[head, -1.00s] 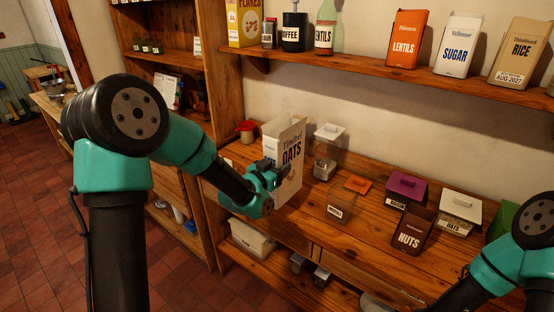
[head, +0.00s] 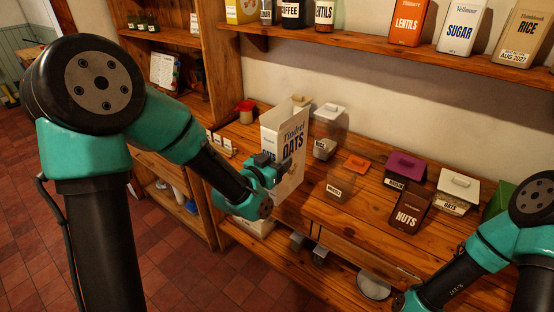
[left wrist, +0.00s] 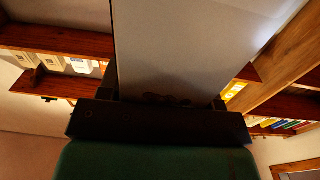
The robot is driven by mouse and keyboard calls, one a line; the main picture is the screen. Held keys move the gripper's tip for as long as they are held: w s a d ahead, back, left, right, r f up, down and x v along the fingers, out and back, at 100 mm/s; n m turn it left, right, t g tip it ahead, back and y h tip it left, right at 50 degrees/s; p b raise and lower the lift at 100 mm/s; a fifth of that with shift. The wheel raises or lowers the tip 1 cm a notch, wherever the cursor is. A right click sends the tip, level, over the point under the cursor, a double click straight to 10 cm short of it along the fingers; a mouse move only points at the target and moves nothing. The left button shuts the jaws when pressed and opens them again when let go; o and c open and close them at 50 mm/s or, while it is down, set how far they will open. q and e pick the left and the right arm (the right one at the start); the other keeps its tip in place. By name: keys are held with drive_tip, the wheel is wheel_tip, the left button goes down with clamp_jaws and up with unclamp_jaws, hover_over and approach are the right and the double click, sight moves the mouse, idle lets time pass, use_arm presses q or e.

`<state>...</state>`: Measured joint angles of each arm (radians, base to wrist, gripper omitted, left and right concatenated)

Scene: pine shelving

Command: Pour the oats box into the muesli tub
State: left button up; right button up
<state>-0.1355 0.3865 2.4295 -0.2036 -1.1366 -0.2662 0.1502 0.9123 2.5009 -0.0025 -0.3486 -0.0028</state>
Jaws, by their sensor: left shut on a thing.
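The oats box (head: 292,150), tall and white with "OATS" on its face, is about upright at the left end of the wooden worktop. My left gripper (head: 268,170) is shut on its lower part. I cannot tell whether its base touches the wood. In the left wrist view its plain pale side (left wrist: 190,50) rises from between the fingers. The muesli tub (head: 339,186) is a clear, labelled container to the right of the box, apart from it. An orange lid (head: 357,163) lies behind the tub. My right arm's wrist shows at the bottom right; its fingers are out of frame.
A brown nuts box (head: 408,214), a purple-lidded tub (head: 405,166) and a white-lidded oats tub (head: 457,188) stand to the right. The upper shelf (head: 370,71) holds several packages.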

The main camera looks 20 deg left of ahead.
use_arm(q)
drive_tip(key=d+f+x, duration=0.1)
drive_tip(key=x, duration=1.2)
drive_tip(key=shift+d, duration=0.15)
drive_tip(key=shift+f, duration=0.15)
drive_tip(key=m, duration=0.1)
drive_tip(key=d+f+m, duration=0.1)
drive_tip(key=d+m, duration=0.1)
drive_tip(key=m, duration=0.1)
drive_tip(key=shift+s+f, duration=0.3)
drive_tip(key=shift+f, duration=0.05)
drive_tip(key=shift+w+a+f+m, duration=0.15)
drive_tip(key=shift+a+f+m, duration=0.15)
drive_tip(key=shift+m, duration=0.4)
drive_tip(key=shift+a, duration=0.15)
